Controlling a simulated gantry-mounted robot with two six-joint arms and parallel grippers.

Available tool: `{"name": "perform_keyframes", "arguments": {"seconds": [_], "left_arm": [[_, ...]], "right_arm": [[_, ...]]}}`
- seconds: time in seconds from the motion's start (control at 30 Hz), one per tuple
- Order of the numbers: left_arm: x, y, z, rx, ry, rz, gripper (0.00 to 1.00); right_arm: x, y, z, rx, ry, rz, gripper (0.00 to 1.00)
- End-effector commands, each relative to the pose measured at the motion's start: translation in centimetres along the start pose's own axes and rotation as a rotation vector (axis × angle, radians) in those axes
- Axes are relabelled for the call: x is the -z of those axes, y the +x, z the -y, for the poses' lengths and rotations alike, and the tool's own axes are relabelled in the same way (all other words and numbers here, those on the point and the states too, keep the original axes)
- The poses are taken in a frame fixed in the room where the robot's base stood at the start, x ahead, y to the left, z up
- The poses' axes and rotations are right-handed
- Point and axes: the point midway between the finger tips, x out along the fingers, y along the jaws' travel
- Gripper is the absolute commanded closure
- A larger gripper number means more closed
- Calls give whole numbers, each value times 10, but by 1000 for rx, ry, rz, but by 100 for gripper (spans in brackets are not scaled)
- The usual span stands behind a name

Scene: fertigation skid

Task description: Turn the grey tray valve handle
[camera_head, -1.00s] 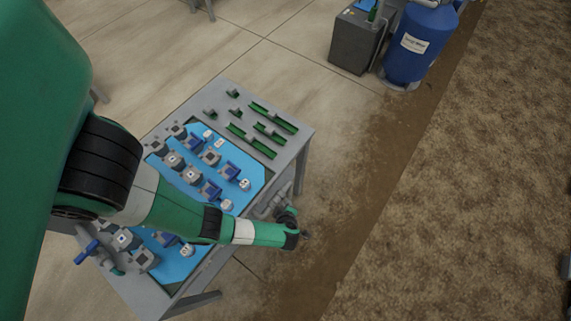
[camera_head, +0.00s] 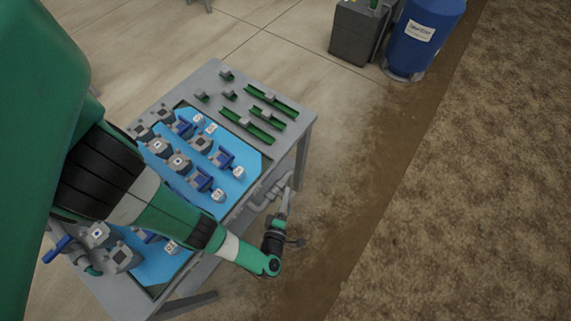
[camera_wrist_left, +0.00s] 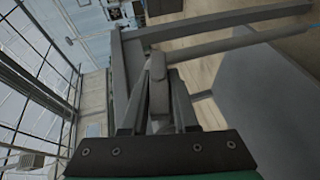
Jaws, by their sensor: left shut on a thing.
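My left gripper (camera_head: 284,210) is below the right edge of the grey tray table (camera_head: 215,78), beside the grey pipework (camera_head: 268,193). In the left wrist view its fingers (camera_wrist_left: 157,95) are shut on a narrow grey piece, which looks like the grey valve handle (camera_wrist_left: 157,72). The handle's upper end shows between the fingers; its lower part is hidden by them. In the head view the handle is too small to tell apart from the fingers. My right gripper is not in view.
The table carries a blue panel (camera_head: 228,190) with several grey and blue valves, and green rails (camera_head: 272,102). A blue handle (camera_head: 57,250) is at its left. A blue barrel (camera_head: 420,42) and grey box (camera_head: 350,38) stand beyond. The floor right of the table is clear.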

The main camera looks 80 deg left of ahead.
Motion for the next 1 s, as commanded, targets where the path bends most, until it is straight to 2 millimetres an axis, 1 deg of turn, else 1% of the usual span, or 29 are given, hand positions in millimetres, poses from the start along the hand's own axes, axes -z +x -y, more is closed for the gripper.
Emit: {"name": "perform_keyframes", "arguments": {"seconds": [0.03,0.2,0.63,0.67,0.7,0.77,0.8,1.0], "left_arm": [[0,1,3,-13,-6,-1,100],[0,0,1,-44,-19,-1,100],[0,0,0,-51,-21,-2,100],[0,0,0,-51,-21,-3,69],[0,0,0,-51,-21,-3,62],[0,0,0,-51,-21,-2,51],[0,0,0,-51,-21,-2,48],[0,0,0,-50,-20,-2,48]], "right_arm": [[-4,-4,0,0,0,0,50],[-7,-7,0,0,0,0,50],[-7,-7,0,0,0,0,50],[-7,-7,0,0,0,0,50],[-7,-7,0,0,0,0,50],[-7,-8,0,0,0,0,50],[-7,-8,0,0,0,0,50],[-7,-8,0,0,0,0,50]]}}
